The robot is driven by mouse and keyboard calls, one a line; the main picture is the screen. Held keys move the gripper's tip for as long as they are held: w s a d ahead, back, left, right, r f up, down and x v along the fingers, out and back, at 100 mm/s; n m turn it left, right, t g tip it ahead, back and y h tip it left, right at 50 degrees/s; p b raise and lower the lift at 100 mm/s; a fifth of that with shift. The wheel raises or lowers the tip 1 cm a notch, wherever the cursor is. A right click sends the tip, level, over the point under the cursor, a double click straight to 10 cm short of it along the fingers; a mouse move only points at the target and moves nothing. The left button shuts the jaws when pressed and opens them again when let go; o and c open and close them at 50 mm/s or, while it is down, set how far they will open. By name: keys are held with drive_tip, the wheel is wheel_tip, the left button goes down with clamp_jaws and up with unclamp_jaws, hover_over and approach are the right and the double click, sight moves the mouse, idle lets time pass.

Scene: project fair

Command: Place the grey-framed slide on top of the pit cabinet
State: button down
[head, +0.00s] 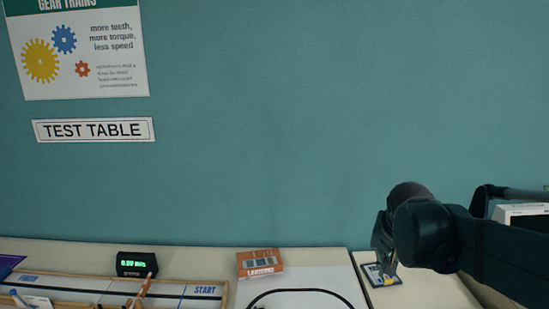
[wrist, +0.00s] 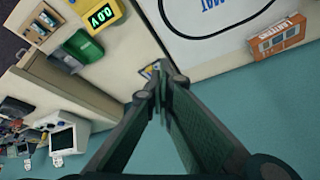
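A small dark grey-framed slide (head: 383,275) with a yellow and blue patch lies flat on a beige top at the lower right of the head view. In the wrist view a small part of it (wrist: 148,71) shows just past the fingertips. My gripper (head: 388,264) is right over the slide, pointing down. In the wrist view its fingers (wrist: 160,76) come together at the tips and look shut; I see no clear grip on the slide. The beige top (head: 430,292) may be the pit cabinet, but no label shows.
A black display (head: 136,264) is farther left. The wrist view shows a yellow meter (wrist: 100,15), a green case (wrist: 77,47) and clutter (wrist: 20,125).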

drive_tip(key=s+a+f+n+t+y, duration=0.1)
drive_tip(key=s+a+n, duration=0.2)
drive_tip(key=s, duration=0.5)
drive_tip(key=s+a+f+n+t, duration=0.1)
drive_tip(key=s+a+f+n, duration=0.1)
drive_tip(key=s+a, duration=0.3)
drive_tip(key=shift+s+a+n+y, duration=0.4)
drive_tip(key=shift+s+n, duration=0.1)
drive_tip(key=shift+s, duration=1.5)
unclamp_jaws()
drive_tip(key=shift+w+r, duration=0.1)
